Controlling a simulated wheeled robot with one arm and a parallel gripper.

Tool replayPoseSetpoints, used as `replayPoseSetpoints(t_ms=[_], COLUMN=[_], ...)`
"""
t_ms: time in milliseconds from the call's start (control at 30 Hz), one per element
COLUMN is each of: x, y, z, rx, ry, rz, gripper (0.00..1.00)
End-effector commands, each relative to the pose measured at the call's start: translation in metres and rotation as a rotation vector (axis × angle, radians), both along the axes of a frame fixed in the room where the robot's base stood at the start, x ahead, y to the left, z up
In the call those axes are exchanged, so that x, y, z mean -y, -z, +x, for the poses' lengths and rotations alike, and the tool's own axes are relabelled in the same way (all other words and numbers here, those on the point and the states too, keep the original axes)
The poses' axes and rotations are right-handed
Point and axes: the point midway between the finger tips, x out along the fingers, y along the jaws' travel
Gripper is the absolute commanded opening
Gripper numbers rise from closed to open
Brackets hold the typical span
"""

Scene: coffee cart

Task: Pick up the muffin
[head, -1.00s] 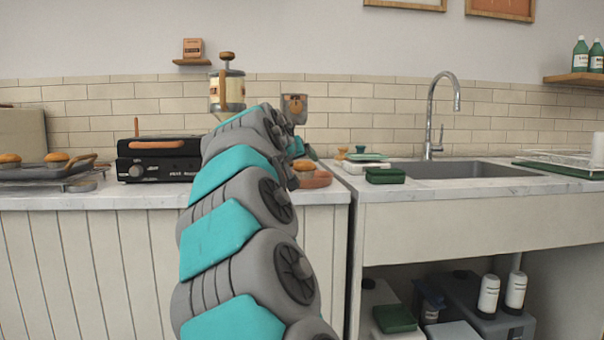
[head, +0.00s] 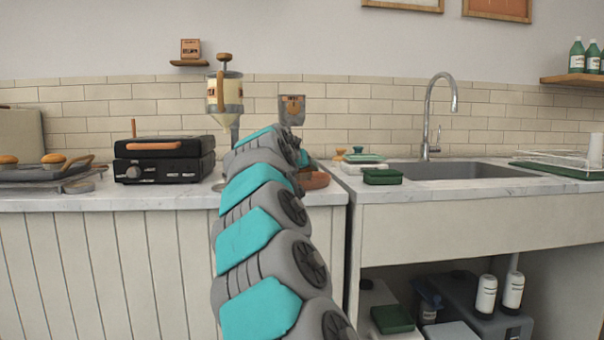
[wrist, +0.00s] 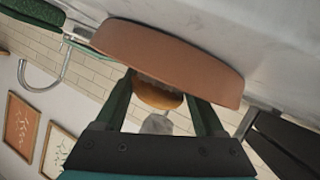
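The muffin (wrist: 158,97) has a golden-brown top and a dark wrapper. In the wrist view, which is turned nearly upside down, it stands on a terracotta plate (wrist: 170,58). My gripper (wrist: 161,88) is open, its two green fingers pointing at the plate, one on each side of the muffin. I cannot tell whether either finger touches it. In the head view my arm hides the gripper and this muffin; part of the plate (head: 317,181) shows on the counter just right of the arm.
Two more muffins (head: 53,158) sit on a dark tray (head: 30,175) at the far left. A black press grill (head: 160,160) and a dispenser (head: 226,95) stand left of my arm. A green box (head: 383,176) and a sink (head: 460,171) lie to the right.

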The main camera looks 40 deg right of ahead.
Motion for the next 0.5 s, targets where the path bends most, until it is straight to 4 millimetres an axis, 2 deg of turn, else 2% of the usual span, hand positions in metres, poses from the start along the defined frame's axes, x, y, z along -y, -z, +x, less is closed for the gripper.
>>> replayPoseSetpoints(t_ms=[33, 400, 500], x=[-0.0001, -0.0001, -0.0002], y=[-0.0001, 0.0001, -0.0001], z=[0.0000, -0.0001, -0.0001], rx=[0.000, 0.000, 0.000], ry=[0.000, 0.000, 0.000], rz=[0.000, 0.000, 0.000], gripper=[0.64, 0.22, 0.14])
